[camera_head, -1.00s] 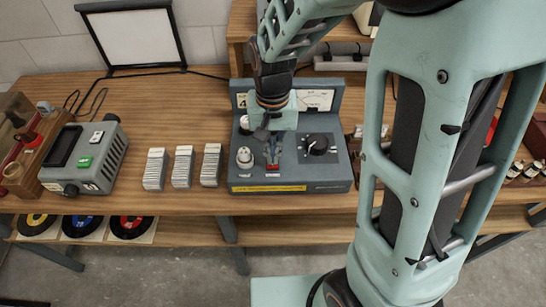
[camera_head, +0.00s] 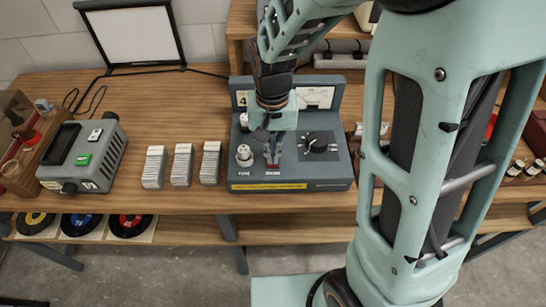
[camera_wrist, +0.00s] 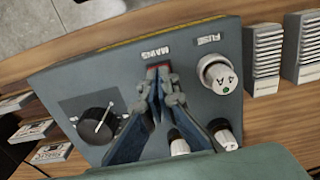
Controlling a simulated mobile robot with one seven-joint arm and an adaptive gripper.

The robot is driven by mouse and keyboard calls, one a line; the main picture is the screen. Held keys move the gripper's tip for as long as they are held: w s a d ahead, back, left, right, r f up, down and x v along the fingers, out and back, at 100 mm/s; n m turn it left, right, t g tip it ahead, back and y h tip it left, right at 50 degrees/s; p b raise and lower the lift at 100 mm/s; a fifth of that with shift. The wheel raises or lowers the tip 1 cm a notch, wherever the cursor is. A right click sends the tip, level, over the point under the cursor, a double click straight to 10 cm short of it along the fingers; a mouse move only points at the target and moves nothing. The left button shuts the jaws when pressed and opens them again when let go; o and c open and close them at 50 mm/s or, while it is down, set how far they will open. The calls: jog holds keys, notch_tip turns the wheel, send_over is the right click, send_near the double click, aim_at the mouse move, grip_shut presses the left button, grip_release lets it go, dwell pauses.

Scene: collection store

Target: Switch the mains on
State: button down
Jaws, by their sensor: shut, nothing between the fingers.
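The grey instrument (camera_head: 330,178) stands on the wooden bench, with a row of controls on its sloped top. In the wrist view, the MAINS label (camera_wrist: 155,50) is just beyond my fingertips. A bit of red at the mains switch (camera_wrist: 158,66) shows right at the tips; the rest is hidden by the fingers, so I cannot tell its position or whether I touch it. My gripper (camera_wrist: 159,82) is shut and empty, pointing down at the switch; it also shows in the head view (camera_head: 271,155).
Beside the switch are the white fuse holder (camera_wrist: 217,74) and a black rotary knob (camera_wrist: 97,125). White slide stacks (camera_head: 182,164) and a grey box with a green button (camera_head: 85,158) stand to the left in the head view.

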jog(key=shift+f+b, duration=0.45)
jog(key=shift+f, duration=0.2)
jog(key=shift+r+p, duration=2.8)
jog(key=shift+r, duration=0.8)
